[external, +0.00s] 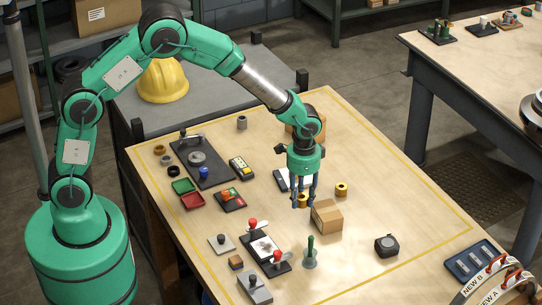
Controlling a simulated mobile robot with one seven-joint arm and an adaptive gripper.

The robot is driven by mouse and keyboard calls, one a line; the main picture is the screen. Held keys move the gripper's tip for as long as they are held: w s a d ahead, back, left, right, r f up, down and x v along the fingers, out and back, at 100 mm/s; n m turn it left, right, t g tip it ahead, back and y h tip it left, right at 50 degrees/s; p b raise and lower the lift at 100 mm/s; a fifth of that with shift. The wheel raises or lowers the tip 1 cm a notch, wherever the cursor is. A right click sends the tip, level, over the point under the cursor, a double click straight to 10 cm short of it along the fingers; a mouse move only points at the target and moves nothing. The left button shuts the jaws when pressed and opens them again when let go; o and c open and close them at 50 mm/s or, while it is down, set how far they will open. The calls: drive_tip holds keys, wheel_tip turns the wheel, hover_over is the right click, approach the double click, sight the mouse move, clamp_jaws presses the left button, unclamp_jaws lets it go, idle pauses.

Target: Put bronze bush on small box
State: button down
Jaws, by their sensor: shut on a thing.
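My gripper (303,203) points down over the middle of the table, its fingers shut on a golden bronze bush (302,200). The fingers partly hide this bush, and I cannot tell whether it touches the surface below. A small cardboard box (326,217) stands just right of and nearer than the gripper, apart from the bush as far as I can see. A second golden bush (341,189) stands on the table to the right, behind the box.
A green-handled tool (310,252) stands upright in front of the box, and a dark tape measure (386,245) lies to the right. A black plate with red-knobbed clamps (266,249) is at front left. Another carton is partly hidden behind my wrist.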

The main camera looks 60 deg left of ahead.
hover_over(328, 210)
drive_tip(key=shift+a+f, duration=0.1)
drive_tip(key=shift+f, duration=0.25)
idle(0.3)
drive_tip(key=shift+f, duration=1.75)
drive_tip(key=shift+f, duration=0.15)
drive_tip(key=c, duration=1.3)
unclamp_jaws()
drive_tip(key=shift+o, duration=0.2)
wheel_tip(328, 210, up, 12)
